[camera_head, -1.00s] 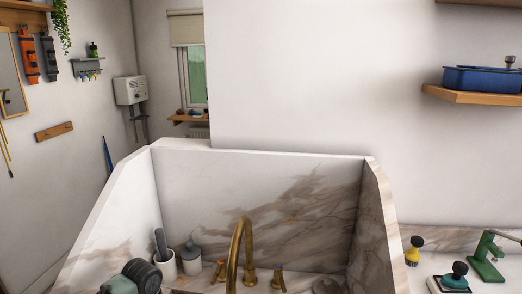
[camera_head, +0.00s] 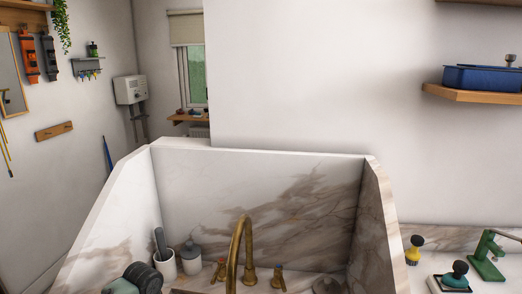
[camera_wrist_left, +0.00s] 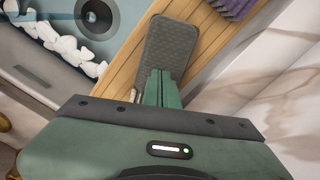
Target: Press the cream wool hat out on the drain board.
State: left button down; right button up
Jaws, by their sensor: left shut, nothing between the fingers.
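In the left wrist view my left gripper (camera_wrist_left: 160,88) is shut and empty. Its green fingers point at a dark grey textured pad (camera_wrist_left: 173,42) over a wooden slatted board (camera_wrist_left: 125,62), which looks like the drain board. I cannot tell whether the fingertips touch the pad. I cannot make out the cream wool hat for certain in either view. White rounded lumps (camera_wrist_left: 62,42) lie in the sink beside the board; I cannot tell what they are. In the head view only part of my left arm shows at the bottom left. My right gripper is out of view.
A purple ribbed thing (camera_wrist_left: 236,7) lies at the board's far end. The sink drain (camera_wrist_left: 96,14) is left of the board. A brass tap (camera_head: 238,250), a white cup (camera_head: 166,264) and a grey jar (camera_head: 190,260) stand before the marble splashback (camera_head: 260,190).

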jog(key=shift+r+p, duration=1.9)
jog(key=shift+p, duration=0.05)
dwell(6.0)
